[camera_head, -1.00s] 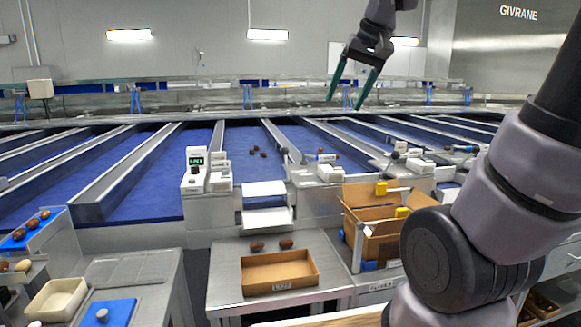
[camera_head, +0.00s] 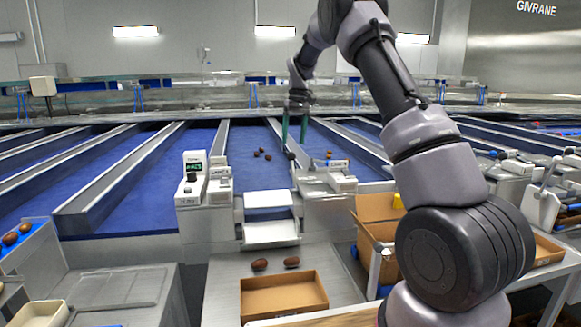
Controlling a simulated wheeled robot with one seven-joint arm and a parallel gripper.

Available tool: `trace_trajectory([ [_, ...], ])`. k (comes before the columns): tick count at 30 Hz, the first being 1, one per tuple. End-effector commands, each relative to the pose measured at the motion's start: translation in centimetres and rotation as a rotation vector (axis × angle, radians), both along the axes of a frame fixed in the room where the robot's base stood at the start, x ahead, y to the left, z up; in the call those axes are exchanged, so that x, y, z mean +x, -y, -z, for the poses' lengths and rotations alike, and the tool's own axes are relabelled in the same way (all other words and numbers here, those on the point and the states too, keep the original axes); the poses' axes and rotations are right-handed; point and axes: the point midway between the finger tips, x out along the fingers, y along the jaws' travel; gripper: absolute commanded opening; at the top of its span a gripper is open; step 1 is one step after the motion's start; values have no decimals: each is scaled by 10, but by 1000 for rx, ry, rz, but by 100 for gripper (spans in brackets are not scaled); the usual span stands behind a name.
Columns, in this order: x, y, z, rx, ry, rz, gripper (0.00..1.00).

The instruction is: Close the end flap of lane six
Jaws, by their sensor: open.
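A lane with a blue bed ends at a white end flap (camera_head: 268,199), with a pale chute plate (camera_head: 270,233) below it. I cannot read which lane number this is. A lever with a dark knob (camera_head: 291,156) stands at the right of this lane's end. My gripper (camera_head: 294,139) points down with its two green fingers apart and nothing between them. In the picture its fingertips are just above the knob; I cannot tell how far apart in depth they are.
A white display unit (camera_head: 192,179) stands left of the lane end. A shallow carton (camera_head: 284,295) and two dates (camera_head: 275,264) are on the steel table below. A larger cardboard box (camera_head: 377,212) stands to the right, partly behind my arm.

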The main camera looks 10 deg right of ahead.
Motion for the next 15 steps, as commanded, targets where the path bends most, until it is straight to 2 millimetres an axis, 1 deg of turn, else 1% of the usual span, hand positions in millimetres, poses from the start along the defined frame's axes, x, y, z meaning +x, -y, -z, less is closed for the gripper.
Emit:
trace_trajectory([
  [5, 0, -3, 22, -1, -4, -4, 71],
  [9, -1, -5, 49, -2, -5, -2, 71],
  [15, -2, -9, 85, -1, -5, -2, 71],
])
